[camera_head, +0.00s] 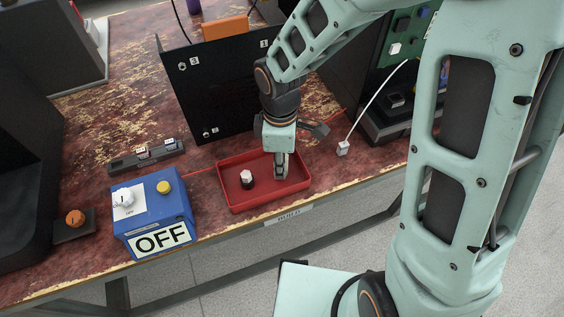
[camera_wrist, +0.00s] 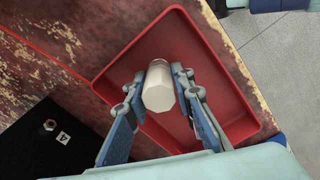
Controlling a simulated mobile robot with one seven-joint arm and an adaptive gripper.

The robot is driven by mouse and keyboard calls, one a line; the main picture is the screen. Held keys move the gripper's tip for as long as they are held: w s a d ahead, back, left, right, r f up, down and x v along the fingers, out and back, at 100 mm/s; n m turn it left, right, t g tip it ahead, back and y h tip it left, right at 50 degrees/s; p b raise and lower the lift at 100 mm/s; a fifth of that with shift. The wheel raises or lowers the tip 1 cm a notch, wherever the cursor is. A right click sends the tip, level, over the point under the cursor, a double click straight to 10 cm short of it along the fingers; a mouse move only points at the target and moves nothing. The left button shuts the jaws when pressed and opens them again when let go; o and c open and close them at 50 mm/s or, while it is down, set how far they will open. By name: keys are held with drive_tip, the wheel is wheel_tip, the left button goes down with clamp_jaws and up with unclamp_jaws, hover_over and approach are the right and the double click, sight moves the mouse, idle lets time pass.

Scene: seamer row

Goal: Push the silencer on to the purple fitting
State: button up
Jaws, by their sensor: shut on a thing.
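My gripper (camera_head: 280,172) is down over the right part of the red tray. In the wrist view, my gripper (camera_wrist: 168,88) is shut on a pale cream piece (camera_wrist: 158,92) with a faceted end, which may be the silencer. A black panel (camera_head: 225,100) behind the tray carries small numbered fittings. One fitting (camera_wrist: 49,125) shows beside the number 4. I cannot make out a purple fitting.
The red tray (camera_head: 232,206) lies near the table's front edge. A blue box marked OFF (camera_head: 152,205) stands left of it. A white cable plug (camera_head: 342,149) lies to the right. A dark rail (camera_head: 145,158) and an orange knob (camera_head: 75,217) are further left.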

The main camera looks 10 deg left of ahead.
drive_tip(key=shift+r, duration=0.15)
drive_tip(key=shift+r+p, duration=0.45)
drive_tip(key=shift+p, duration=0.05)
wheel_tip(320, 180, up, 3)
drive_tip(key=p, duration=0.2)
drive_tip(key=shift+s+p, duration=0.1)
drive_tip(key=shift+p, duration=0.25)
drive_tip(key=s+a+r+p, duration=0.2)
drive_tip(key=s+r+p, duration=0.5)
drive_tip(key=s, duration=0.6)
drive_tip(key=shift+s+r, duration=0.35)
drive_tip(key=shift+r, duration=0.6)
drive_tip(key=shift+w, duration=0.1)
